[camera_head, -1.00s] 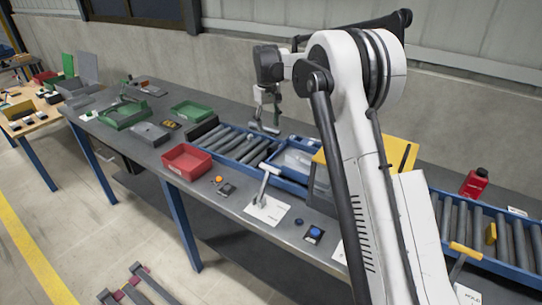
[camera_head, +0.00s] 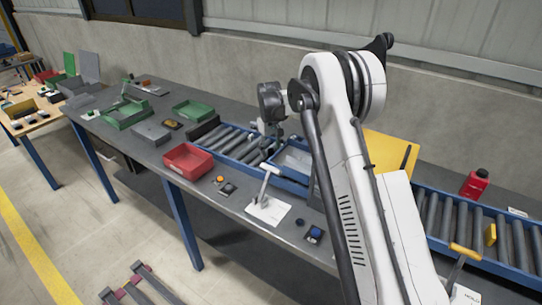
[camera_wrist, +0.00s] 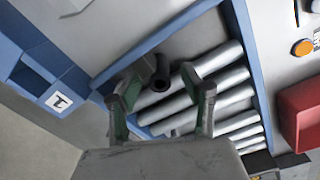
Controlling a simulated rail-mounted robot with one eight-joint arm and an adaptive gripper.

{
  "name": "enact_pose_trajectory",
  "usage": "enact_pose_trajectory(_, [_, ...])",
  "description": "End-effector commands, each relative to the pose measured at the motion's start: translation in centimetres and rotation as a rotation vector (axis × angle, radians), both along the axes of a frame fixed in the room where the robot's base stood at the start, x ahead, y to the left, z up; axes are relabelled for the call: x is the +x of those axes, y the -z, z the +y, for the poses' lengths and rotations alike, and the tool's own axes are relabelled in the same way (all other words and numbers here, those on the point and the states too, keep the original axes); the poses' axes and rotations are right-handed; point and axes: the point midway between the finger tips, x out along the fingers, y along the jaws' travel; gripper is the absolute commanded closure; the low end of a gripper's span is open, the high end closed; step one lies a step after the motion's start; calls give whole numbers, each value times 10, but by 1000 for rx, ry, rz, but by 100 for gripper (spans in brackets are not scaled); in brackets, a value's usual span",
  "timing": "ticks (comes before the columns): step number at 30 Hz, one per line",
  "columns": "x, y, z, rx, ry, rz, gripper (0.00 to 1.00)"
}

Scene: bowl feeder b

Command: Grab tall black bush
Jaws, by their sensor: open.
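A black bush (camera_wrist: 161,74) shows in the wrist view, with its round open end visible, at the rollers inside a blue frame. It lies between and just beyond the fingertips of my gripper (camera_wrist: 158,82). The fingers are spread apart on either side of it, and I cannot tell whether either one touches it. The bush cannot be made out there.
The blue frame wall (camera_wrist: 248,55) runs close beside the rollers. A red bin (camera_head: 188,160) stands left of the roller section (camera_head: 232,143). A yellow panel (camera_head: 386,153) and a red bottle (camera_head: 474,184) stand further right.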

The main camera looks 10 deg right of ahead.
Motion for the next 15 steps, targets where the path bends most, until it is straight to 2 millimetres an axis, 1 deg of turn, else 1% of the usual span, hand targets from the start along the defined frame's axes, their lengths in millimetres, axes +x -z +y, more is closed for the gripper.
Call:
enact_pose_trajectory(7, [0, 2, 0, 0, 0, 0, 58])
enact_pose_trajectory(8, [0, 2, 0, 0, 0, 0, 60])
enact_pose_trajectory(15, [0, 2, 0, 0, 0, 0, 92])
